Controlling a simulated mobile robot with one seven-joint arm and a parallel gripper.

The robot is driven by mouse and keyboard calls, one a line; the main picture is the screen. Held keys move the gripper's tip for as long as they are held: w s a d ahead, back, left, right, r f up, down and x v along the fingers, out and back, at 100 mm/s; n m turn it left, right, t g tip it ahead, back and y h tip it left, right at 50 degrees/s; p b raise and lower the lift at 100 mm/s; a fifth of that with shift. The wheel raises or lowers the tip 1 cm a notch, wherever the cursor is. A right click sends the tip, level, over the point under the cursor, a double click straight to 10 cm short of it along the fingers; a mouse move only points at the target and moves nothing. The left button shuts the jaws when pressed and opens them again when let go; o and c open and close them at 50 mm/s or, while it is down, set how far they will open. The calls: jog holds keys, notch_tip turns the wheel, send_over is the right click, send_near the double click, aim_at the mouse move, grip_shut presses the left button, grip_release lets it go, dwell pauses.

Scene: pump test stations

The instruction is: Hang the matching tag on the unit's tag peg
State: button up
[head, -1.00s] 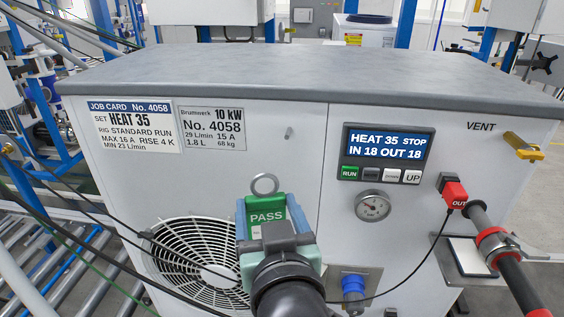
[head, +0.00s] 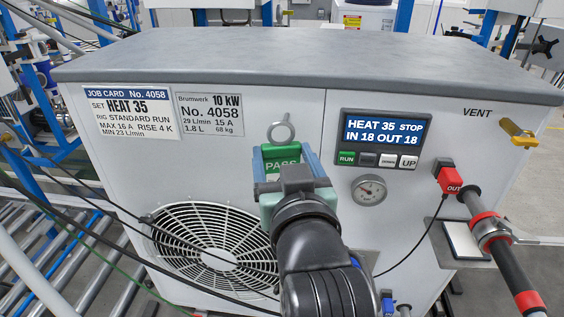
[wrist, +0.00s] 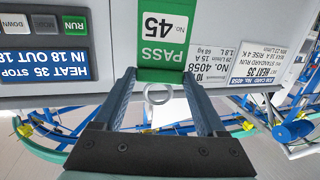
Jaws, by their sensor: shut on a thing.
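My gripper (head: 286,172) is shut on a green PASS tag (head: 281,164) in front of the unit's white front panel (head: 290,92). The tag is upright, with a metal ring (head: 281,133) at its top. A small peg (head: 286,118) shows at the ring's upper edge in the head view. I cannot tell whether the ring is around the peg or in front of it. In the wrist view the tag (wrist: 162,52) appears upside down between the fingers, reading PASS and a number starting 45. The ring (wrist: 158,94) is empty there, and I cannot make out the peg.
The job card (head: 132,117) and nameplate (head: 209,114) both read No. 4058. The display (head: 381,132) shows HEAT 35 STOP. Thin dark cables cross the lower left.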

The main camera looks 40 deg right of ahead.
jog(key=shift+w+d+f+b, duration=0.15)
jog(key=shift+w+d+f, duration=0.1)
jog(key=shift+w+d, duration=0.5)
jog(key=shift+w+d+f+b, duration=0.2)
jog(key=shift+w+d, duration=0.4)
jog(key=shift+d, duration=0.25)
jog(key=shift+w+d+f+b, duration=0.1)
jog(key=shift+w+d+f, duration=0.15)
jog(key=shift+w+d, duration=0.5)
jog(key=o, duration=1.4)
jog(key=shift+s+d, duration=0.1)
jog(key=shift+s, duration=0.05)
